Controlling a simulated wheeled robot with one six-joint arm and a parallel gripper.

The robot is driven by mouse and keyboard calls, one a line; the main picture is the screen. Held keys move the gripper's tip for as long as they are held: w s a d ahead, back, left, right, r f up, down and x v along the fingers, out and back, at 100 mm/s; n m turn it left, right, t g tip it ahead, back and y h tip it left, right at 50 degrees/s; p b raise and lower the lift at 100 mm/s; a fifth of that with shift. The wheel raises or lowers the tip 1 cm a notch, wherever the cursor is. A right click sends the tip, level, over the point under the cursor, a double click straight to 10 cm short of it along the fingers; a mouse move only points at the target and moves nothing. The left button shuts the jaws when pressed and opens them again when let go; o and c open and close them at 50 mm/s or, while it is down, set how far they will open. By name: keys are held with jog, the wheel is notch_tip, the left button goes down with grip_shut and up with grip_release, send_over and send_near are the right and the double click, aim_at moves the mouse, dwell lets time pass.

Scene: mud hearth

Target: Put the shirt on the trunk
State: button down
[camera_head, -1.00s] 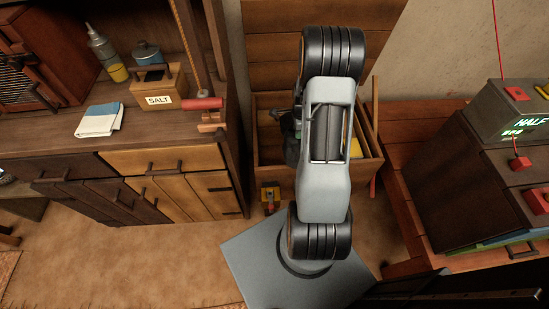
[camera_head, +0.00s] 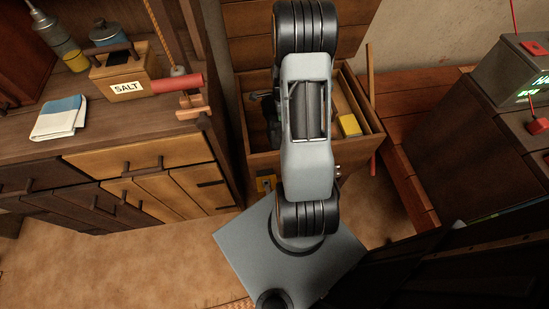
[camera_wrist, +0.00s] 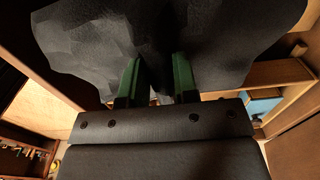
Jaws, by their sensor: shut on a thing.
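A dark grey shirt (camera_wrist: 215,35) fills the top of the wrist view, bunched and hanging between the green fingers of my gripper (camera_wrist: 157,75). My gripper is shut on it. An open wooden trunk (camera_head: 262,166) with its lid (camera_head: 250,30) raised stands at the wall in the head view. My arm reaches over the trunk and hides much of its inside and most of my gripper. A small dark part of the shirt or gripper shows left of the arm; I cannot tell which. Wooden edges show below the shirt in the wrist view.
A yellow block (camera_head: 350,125) lies in the trunk's right part. A wooden cabinet (camera_head: 120,165) stands close on the left, bearing a salt box (camera_head: 122,85) and folded cloth (camera_head: 60,118). A dark box-like unit (camera_head: 450,130) stands right. Brown floor (camera_head: 130,255) is clear in front.

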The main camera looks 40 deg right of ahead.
jog(key=shift+f+b, duration=8.8)
jog(key=shift+f, duration=3.7)
jog(key=shift+f, duration=0.1)
jog(key=shift+f, duration=0.1)
jog(key=c, duration=0.9)
grip_release()
notch_tip(320, 180, up, 12)
jog(key=p, duration=0.4)
jog(key=shift+r, duration=0.2)
